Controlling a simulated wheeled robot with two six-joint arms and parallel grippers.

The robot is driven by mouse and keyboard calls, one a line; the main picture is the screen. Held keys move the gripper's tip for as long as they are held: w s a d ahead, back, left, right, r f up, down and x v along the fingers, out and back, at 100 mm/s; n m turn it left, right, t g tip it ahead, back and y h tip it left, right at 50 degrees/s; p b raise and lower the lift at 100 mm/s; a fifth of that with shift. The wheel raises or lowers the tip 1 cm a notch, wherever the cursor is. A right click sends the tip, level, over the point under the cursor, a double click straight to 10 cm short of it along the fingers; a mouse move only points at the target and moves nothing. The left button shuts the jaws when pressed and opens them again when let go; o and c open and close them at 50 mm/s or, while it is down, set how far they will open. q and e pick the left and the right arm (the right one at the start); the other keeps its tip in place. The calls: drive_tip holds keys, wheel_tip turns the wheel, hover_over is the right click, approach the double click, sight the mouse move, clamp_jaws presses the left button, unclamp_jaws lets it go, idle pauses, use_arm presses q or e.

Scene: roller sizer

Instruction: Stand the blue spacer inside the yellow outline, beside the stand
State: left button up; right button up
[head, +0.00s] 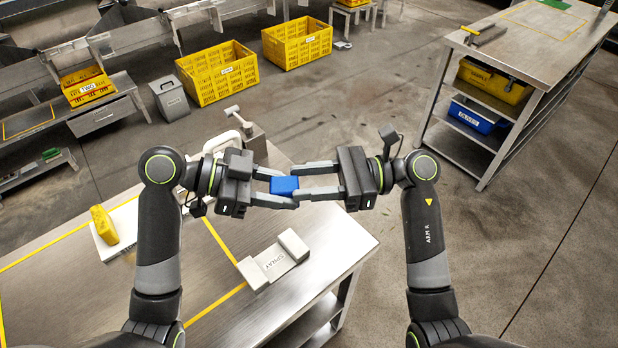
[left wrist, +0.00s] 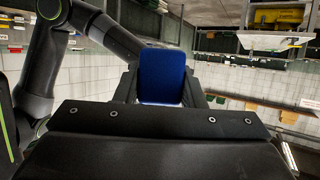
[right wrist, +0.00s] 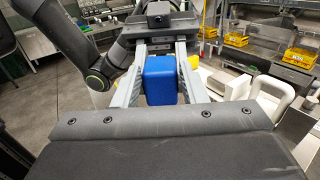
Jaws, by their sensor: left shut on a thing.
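The blue spacer (head: 284,186) is held in the air above the table, between my two grippers. My left gripper (head: 281,188) is shut on it from the left. My right gripper (head: 300,182) reaches in from the right, its open fingers on either side of the spacer; contact is hard to tell. The spacer fills the gap between the fingers in the left wrist view (left wrist: 162,77) and the right wrist view (right wrist: 160,80). The grey stand (head: 275,262), with lettering on it, lies on the table near the right corner of the yellow outline (head: 217,238).
A yellow block (head: 104,225) sits on a white plate at the table's left. A grey-white handled thing (head: 222,142) stands behind my left gripper. Yellow crates (head: 217,73) and another bench (head: 540,45) are farther off.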

use_arm(q)
drive_tip(key=shift+s, duration=0.15)
use_arm(e)
drive_tip(key=shift+w, duration=0.1)
drive_tip(key=c, duration=0.4)
use_arm(q)
drive_tip(key=o, duration=1.1)
drive_tip(key=shift+c, duration=0.2)
use_arm(e)
drive_tip(key=shift+o, duration=0.2)
